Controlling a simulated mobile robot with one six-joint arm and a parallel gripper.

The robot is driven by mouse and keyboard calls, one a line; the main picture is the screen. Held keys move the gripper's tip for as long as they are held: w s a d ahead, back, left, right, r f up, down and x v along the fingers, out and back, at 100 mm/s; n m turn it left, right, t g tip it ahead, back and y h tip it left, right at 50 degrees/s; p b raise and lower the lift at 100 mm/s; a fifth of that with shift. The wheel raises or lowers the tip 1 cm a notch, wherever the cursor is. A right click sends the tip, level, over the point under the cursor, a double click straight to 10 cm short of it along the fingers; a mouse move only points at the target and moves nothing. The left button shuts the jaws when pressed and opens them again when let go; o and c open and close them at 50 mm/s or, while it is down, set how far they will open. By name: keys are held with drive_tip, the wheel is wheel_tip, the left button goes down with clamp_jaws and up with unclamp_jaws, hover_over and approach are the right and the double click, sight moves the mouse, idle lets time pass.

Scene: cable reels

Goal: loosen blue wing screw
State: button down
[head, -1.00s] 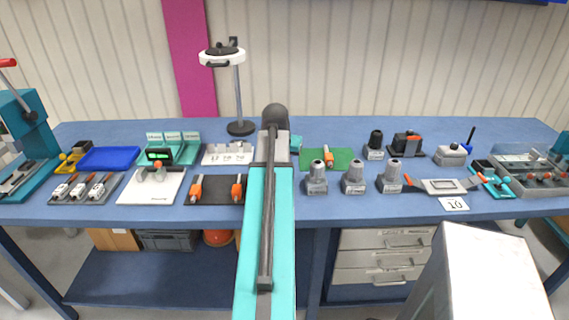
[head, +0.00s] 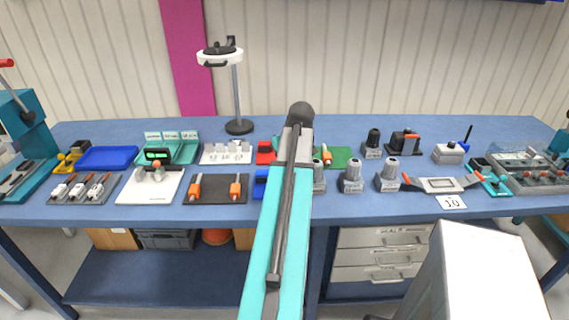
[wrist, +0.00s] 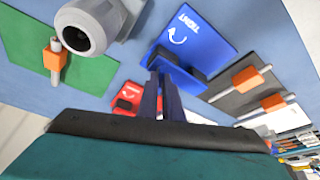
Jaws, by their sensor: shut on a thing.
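The blue plate (wrist: 208,38) with white lettering and a curved arrow is at top centre-right in the wrist view. A dark wing-like piece (wrist: 184,73) stands at its lower edge, apparently the wing screw. My gripper (wrist: 164,75) reaches up to this piece with two dark fingers, shut on it; the fingers partly hide the contact. In the head view only a bit of the blue plate (head: 261,183) shows left of my arm, which hides the gripper.
A red plate (wrist: 128,97) lies left of the fingers. A grey knobbed cylinder (wrist: 86,28) and a green mat (wrist: 75,70) are farther left. A dark mat with orange-collared pins (wrist: 245,82) lies right. A magnifier lamp (head: 238,90) stands at the bench's back.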

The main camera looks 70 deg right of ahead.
drive_tip(key=n, duration=0.2)
drive_tip(key=n+y, duration=0.1)
drive_tip(key=n, duration=0.1)
drive_tip(key=n+t+y+b, duration=0.1)
drive_tip(key=n, duration=0.1)
drive_tip(key=shift+s+d+n, duration=0.1)
drive_tip(key=shift+d+n, duration=0.2)
drive_tip(key=shift+d, duration=0.05)
drive_tip(key=n+y+b, duration=0.1)
drive_tip(key=n, duration=0.2)
drive_tip(key=shift+d+n+y, duration=0.15)
drive_tip(key=shift+n+y, duration=0.65)
drive_tip(key=shift+n, duration=0.7)
drive_tip(key=c, duration=1.9)
unclamp_jaws()
